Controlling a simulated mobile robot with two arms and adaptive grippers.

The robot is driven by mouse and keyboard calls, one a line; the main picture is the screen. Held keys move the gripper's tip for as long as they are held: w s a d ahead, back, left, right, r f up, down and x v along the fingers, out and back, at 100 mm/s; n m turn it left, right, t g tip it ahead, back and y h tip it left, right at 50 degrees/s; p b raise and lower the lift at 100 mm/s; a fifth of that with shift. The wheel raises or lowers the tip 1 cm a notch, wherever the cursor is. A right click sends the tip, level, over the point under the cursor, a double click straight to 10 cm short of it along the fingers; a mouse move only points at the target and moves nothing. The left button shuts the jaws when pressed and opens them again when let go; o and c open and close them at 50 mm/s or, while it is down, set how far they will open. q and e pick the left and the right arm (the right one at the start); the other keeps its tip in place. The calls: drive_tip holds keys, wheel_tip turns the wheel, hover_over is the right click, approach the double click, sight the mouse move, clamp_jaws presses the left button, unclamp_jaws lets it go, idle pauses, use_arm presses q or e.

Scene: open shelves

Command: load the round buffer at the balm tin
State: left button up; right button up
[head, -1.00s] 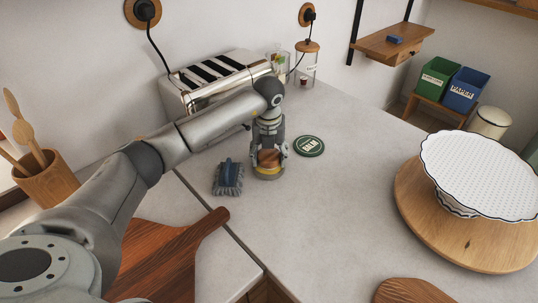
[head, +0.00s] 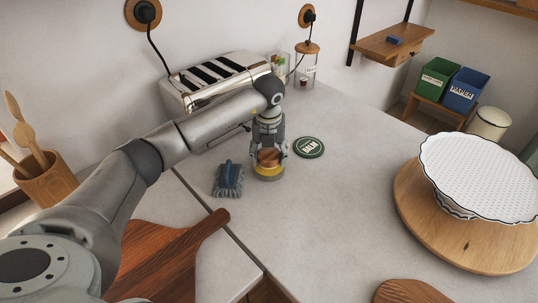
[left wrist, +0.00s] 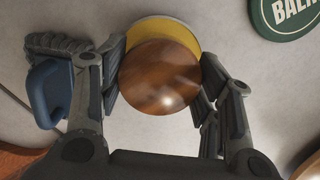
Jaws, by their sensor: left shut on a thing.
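The round buffer (head: 268,171) has a brown wooden knob above a yellow, disc-shaped lower part. It is upright on the pale counter. My left gripper (head: 269,155) points down over it and is shut on the wooden knob, with a finger on either side. In the left wrist view the buffer's knob (left wrist: 160,77) sits between the fingers, with the yellow rim showing behind it. The flat, round balm tin (head: 309,147) has a green face lettered "BALM" and lies just right of the buffer, apart from it. My right gripper is out of view.
A blue-handled brush (head: 229,179) with grey bristles lies close left of the buffer. A toaster (head: 215,80) and glass jars (head: 306,66) stand behind. A round wooden board (head: 452,230) holds a white scalloped stand at right. The counter between is clear.

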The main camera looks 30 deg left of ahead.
sight(271, 154)
use_arm(q)
drive_tip(key=shift+r+p, duration=1.65)
drive_tip(key=shift+r, duration=1.4)
drive_tip(key=shift+d, duration=0.1)
drive_tip(key=shift+s+d+m, duration=0.3)
drive_tip(key=shift+s+m, duration=0.05)
drive_tip(key=shift+m, duration=0.55)
drive_tip(key=s+d+n+g+b, duration=0.1)
drive_tip(key=s+d+n, duration=0.3)
drive_tip(key=s+n, duration=0.6)
drive_tip(key=s+d+r+n+g+b, duration=0.1)
drive_tip(key=s+d+n, duration=0.4)
drive_tip(key=s+n, duration=0.6)
drive_tip(key=n, duration=1.1)
drive_tip(key=shift+s+d+r+n+g+h, duration=0.2)
drive_tip(key=shift+s+r+n+g+h, duration=0.05)
drive_tip(key=shift+s+n+g+h, duration=0.05)
